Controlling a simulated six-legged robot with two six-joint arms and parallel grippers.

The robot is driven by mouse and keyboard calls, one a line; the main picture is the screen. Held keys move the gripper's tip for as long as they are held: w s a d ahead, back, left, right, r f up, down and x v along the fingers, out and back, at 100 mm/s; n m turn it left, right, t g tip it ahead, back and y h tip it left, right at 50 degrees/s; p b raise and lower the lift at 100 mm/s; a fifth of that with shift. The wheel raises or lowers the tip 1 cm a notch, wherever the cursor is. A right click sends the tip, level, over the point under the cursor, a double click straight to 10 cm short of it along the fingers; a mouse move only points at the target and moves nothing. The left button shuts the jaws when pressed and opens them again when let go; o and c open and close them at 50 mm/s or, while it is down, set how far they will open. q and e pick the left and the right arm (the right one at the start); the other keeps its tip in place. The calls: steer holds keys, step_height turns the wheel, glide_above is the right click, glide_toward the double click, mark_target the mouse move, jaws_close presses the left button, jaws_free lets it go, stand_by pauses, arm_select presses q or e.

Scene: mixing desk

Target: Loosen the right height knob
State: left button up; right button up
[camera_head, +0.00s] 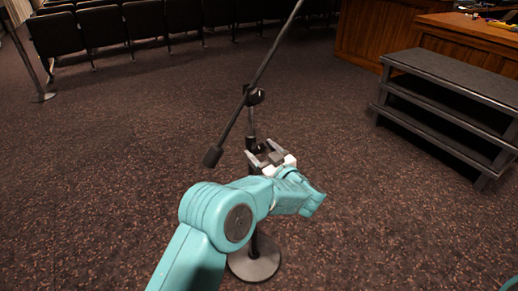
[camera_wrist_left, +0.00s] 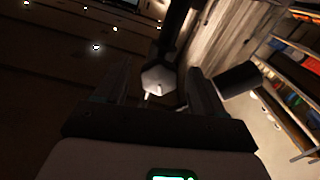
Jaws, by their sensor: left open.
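A black microphone stand (camera_head: 251,124) stands upright on a round grey base (camera_head: 254,262), with a slanting boom (camera_head: 262,62) across its top. My left gripper (camera_head: 261,153) is open at the upright, below the boom joint (camera_head: 254,96). In the left wrist view, a pale, faceted knob-like part (camera_wrist_left: 158,79) shows between the open fingers of my left gripper (camera_wrist_left: 158,88). It looks like the height knob, but contact cannot be told. My left arm hides the lower part of the upright in the head view. My right gripper is not in view.
The boom's dark counterweight (camera_head: 212,156) hangs left of my left gripper. A dark stepped bench (camera_head: 450,75) stands to the right, in front of a wooden desk (camera_head: 385,30). A row of black chairs (camera_head: 100,25) lines the back. Carpet around the stand is clear.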

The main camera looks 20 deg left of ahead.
arm_select(q)
steer(key=p+v, duration=0.2)
steer(key=v, duration=1.2)
steer(key=shift+s+d, duration=0.25)
steer(key=x, duration=1.5)
steer(key=shift+w+a+r, duration=0.1)
steer(key=shift+w+a, duration=0.15)
steer(key=shift+c, duration=0.3)
steer(key=c, duration=1)
